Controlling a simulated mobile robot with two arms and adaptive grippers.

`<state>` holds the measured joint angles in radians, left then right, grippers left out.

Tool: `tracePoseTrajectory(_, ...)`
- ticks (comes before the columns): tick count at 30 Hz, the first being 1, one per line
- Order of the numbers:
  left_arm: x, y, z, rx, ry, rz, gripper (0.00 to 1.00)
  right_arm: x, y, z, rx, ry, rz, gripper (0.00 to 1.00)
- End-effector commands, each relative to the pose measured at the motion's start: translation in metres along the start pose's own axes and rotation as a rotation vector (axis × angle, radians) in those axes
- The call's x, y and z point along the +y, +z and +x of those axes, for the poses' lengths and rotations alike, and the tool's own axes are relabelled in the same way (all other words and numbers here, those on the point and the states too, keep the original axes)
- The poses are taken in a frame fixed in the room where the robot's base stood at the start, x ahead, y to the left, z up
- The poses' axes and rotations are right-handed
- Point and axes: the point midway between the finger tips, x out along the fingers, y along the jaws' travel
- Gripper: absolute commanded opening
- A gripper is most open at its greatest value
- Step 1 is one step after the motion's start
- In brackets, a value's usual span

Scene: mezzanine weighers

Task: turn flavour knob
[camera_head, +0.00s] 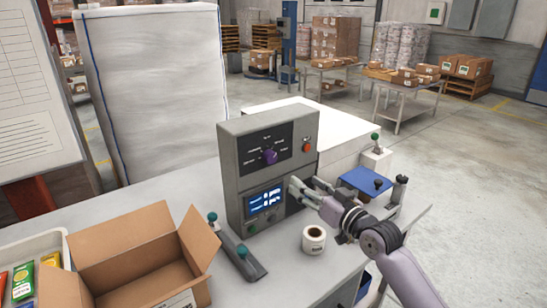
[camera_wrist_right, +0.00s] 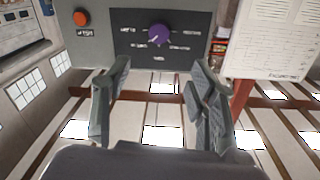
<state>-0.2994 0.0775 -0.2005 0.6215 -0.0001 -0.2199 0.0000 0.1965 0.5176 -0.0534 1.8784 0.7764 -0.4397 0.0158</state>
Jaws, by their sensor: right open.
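The purple flavour knob (camera_head: 269,156) sits on a dark dial plate with printed labels, on the upper front of a grey control box (camera_head: 229,160). The knob also shows in the right wrist view (camera_wrist_right: 158,34), top middle, in line with the gap between the fingers. My right gripper (camera_head: 303,187) is open and empty, at the box's right side, lower than the knob and apart from it. Its two spread fingers also show in the wrist view (camera_wrist_right: 157,78). My left gripper is not in view.
An orange button (camera_head: 306,146) is right of the knob, and a lit blue display (camera_head: 264,200) is below it. A label roll (camera_head: 313,240), a teal-knobbed lever bar (camera_head: 236,247) and an open carton (camera_head: 130,240) stand on the bench. A blue-topped scale (camera_head: 364,181) is behind my arm.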

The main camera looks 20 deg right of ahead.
Motion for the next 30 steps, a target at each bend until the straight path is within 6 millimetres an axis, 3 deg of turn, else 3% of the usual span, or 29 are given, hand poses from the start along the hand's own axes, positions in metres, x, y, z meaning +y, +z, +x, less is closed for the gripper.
tracePoseTrajectory(6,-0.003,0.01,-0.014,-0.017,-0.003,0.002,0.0,0.0,-0.004,0.049,0.003,0.001,0.003,0.53)
tracePoseTrajectory(18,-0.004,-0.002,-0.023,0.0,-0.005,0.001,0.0,0.0,-0.001,0.124,0.001,0.0,0.0,0.53)
tracePoseTrajectory(24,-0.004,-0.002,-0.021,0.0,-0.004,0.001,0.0,0.0,0.0,0.142,0.0,0.0,0.0,0.53)
tracePoseTrajectory(30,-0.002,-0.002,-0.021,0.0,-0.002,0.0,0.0,0.0,0.0,0.147,0.0,0.001,-0.001,0.53)
